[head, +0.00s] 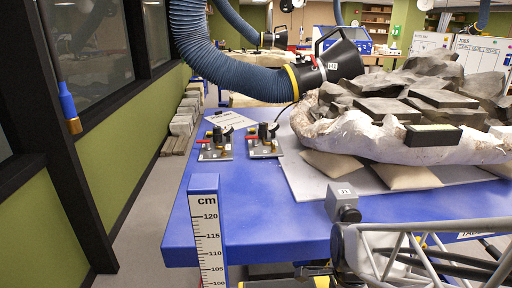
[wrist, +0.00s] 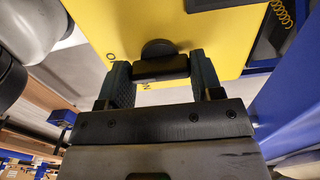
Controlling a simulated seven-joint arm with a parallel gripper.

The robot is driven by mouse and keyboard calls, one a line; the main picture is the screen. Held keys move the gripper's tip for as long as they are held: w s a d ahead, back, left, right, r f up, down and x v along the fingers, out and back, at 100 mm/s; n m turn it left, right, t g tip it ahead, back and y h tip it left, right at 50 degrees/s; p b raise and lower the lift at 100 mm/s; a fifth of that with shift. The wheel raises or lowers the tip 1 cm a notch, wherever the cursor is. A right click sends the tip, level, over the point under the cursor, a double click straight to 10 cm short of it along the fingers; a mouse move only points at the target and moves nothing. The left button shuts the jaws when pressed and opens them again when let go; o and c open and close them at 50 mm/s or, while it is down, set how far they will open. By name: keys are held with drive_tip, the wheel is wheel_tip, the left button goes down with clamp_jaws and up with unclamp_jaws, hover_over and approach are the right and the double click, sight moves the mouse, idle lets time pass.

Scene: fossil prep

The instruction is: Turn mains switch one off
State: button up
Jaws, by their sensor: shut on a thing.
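In the wrist view, a black rotary switch (wrist: 159,48) is mounted on a yellow panel (wrist: 110,22). It has a round hub and a black bar handle that lies crosswise in the picture. My gripper (wrist: 160,75) has one finger at each end of the bar and is shut on it. Dark letters show on the yellow face near the left finger, partly hidden by it. No number label for the switch can be read. The head view does not clearly show the gripper or the switch.
In the head view, a blue table (head: 240,205) bears a large jacketed fossil block (head: 350,132) and two small devices with red levers (head: 215,143). A blue extraction hose (head: 225,65) hangs above. In the wrist view, a blue beam (wrist: 292,85) runs close on the right.

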drive_tip(key=o, duration=0.9)
drive_tip(key=shift+r, duration=0.15)
drive_tip(key=shift+r, duration=3.8)
drive_tip(key=s+a+r+n+t, duration=0.1)
drive_tip(key=r+n, duration=0.2)
drive_tip(key=n, duration=0.3)
drive_tip(key=s+a+r+n, duration=0.1)
drive_tip(key=r+n, duration=0.2)
drive_tip(key=n, duration=0.3)
drive_tip(key=s+a+r+n+t, duration=0.1)
drive_tip(key=a+r+n, duration=0.1)
drive_tip(key=n, duration=0.4)
drive_tip(key=shift+r+t, duration=0.3)
drive_tip(key=shift+r, duration=0.35)
